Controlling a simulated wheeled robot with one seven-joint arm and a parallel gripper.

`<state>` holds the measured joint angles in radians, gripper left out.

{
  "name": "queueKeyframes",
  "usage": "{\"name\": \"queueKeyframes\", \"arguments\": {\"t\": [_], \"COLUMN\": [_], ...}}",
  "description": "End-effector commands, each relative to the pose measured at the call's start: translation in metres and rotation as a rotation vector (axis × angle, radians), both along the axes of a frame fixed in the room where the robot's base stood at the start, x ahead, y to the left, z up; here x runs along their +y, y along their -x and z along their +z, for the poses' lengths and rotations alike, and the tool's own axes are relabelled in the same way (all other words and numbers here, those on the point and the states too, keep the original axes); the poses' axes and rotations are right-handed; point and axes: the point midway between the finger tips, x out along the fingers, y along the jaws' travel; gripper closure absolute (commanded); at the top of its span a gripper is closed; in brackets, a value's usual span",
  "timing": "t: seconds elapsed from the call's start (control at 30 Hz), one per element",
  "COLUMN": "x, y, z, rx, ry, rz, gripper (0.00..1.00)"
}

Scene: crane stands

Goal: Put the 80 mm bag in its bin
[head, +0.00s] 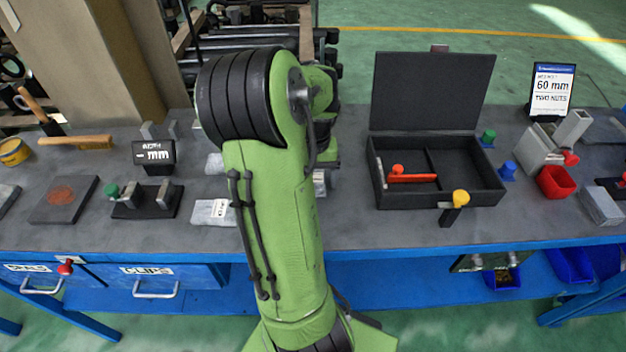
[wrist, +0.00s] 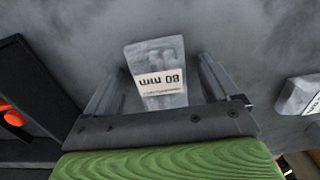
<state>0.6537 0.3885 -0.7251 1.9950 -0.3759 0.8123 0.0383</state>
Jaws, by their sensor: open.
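The 80 mm bag (wrist: 160,60), a clear grey pouch with a white label reading 80 mm, lies on the grey bench top in the wrist view, its label upside down there. My gripper (wrist: 162,66) is open, with one finger on each side of the bag and visible gaps between. I cannot tell whether the fingertips touch the bench. In the head view my arm hides the gripper and most or all of this bag. No bin marked 80 mm is readable.
An open black case (head: 445,205) with an orange-red tool stands right of my arm. Another labelled bag (head: 213,211) lies left of it. Blue bins (head: 570,264) hang below the bench.

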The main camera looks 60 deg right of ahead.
Motion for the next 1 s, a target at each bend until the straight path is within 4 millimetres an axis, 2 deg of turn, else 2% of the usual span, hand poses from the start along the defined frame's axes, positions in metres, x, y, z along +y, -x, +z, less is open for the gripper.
{"name": "queueKeyframes", "arguments": {"t": [0.03,0.07,0.5,0.67,0.77,1.0], "x": [0.000,0.000,0.000,0.000,-0.001,-0.001], "y": [0.000,0.000,0.000,0.000,0.000,0.000], "z": [0.001,0.001,0.001,0.002,0.011,0.072], "rx": [0.000,0.000,0.000,0.000,-0.001,-0.002], "ry": [0.000,0.000,0.001,0.001,0.002,0.004], "rz": [0.000,0.000,0.000,0.000,0.001,0.002], "gripper": [0.11,0.16,0.83,0.86,0.86,0.86]}}
